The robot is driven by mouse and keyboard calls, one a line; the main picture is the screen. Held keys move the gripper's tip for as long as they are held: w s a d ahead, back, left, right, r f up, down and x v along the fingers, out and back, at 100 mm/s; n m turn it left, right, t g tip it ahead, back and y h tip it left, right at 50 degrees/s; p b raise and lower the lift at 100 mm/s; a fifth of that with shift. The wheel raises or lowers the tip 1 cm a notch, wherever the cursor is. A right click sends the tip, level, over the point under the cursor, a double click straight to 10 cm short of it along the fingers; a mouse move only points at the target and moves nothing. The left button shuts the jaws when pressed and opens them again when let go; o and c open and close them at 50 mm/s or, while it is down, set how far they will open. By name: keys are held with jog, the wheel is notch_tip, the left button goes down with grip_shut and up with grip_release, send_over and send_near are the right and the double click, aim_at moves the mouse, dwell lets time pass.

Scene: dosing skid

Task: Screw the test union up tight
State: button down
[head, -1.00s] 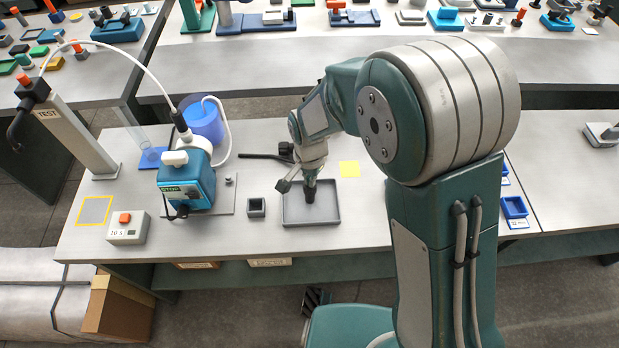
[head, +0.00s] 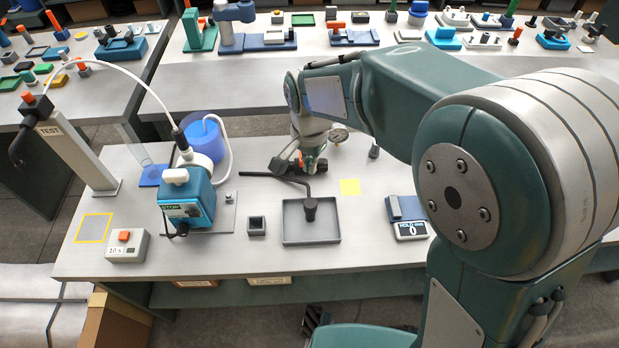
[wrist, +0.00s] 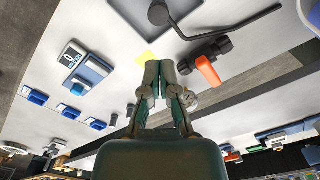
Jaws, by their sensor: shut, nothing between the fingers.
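In the head view a grey post marked TEST (head: 75,150) stands at the left, with a black fitting (head: 33,110) with an orange top at its upper end. I cannot tell whether a union there is tight. A black fitting with an orange handle (wrist: 205,65) lies on the bench in the wrist view; my wrist partly covers it in the head view. My gripper (wrist: 165,66) is shut and empty, to the left of that fitting in the wrist view. In the head view my gripper (head: 312,155) is behind the tray, its fingertips hard to make out.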

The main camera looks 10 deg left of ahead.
aim_at(310, 203)
jog(key=shift+r, duration=0.85)
jog(key=shift+f, duration=0.1)
notch_tip(310, 203, down, 14)
jog(key=shift+r, duration=0.1)
jog(key=shift+s+d+f, duration=0.1)
jog(key=shift+f, duration=0.25)
dwell(0.4)
notch_tip(310, 203, up, 15)
jog(key=shift+f, duration=0.15)
dwell(0.7)
